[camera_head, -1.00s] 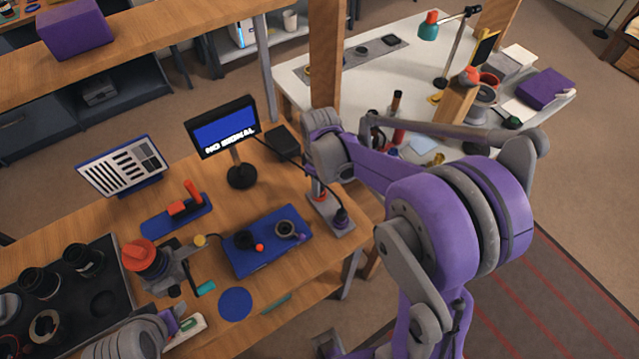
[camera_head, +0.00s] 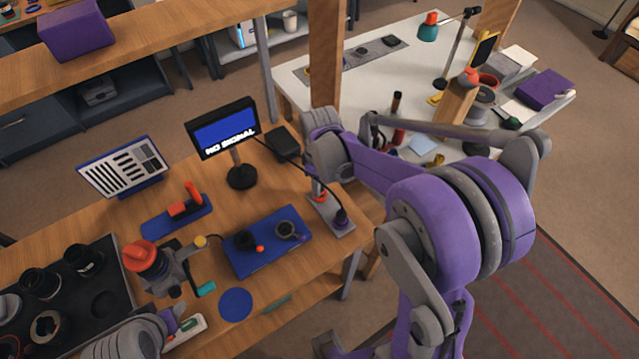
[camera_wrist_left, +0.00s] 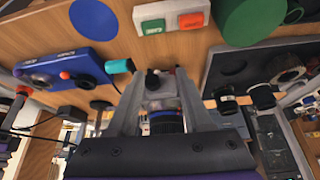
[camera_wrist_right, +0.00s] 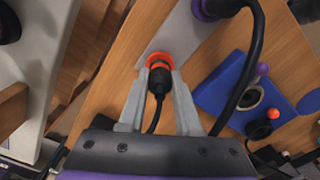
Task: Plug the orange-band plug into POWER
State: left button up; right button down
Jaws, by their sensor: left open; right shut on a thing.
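The black plug (camera_wrist_right: 158,78) is upright between the fingers of my right gripper (camera_wrist_right: 158,84), which is shut on it. An orange-red ring (camera_wrist_right: 158,60) shows at the plug's front end, against a grey socket plate (camera_wrist_right: 183,35). I cannot tell how deep the plug sits, and no POWER label is readable. In the head view the plate (camera_head: 333,222) stands at the table's right edge, with my right gripper over its far end. My left gripper (camera_wrist_left: 160,82) is open and empty, with a grey clamp-like stand (camera_wrist_left: 162,98) behind its fingers.
A purple-ringed plug (camera_wrist_right: 208,8) with a thick black cable sits on the same plate. A screen (camera_head: 222,128) stands behind. The orange-topped stand (camera_head: 150,262) is near my left gripper.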

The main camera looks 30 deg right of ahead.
pick_arm(q)
jog(key=shift+w+r, duration=0.15)
jog(key=shift+r, duration=0.2)
pick_arm(e)
jog(key=shift+r, duration=0.6)
jog(key=shift+r+p, duration=1.25)
jog(key=shift+r, duration=0.95)
pick_arm(q)
jog(key=r, duration=0.1)
jog(key=w+r, duration=0.1)
jog(key=r, duration=0.1)
jog(key=shift+w, duration=0.1)
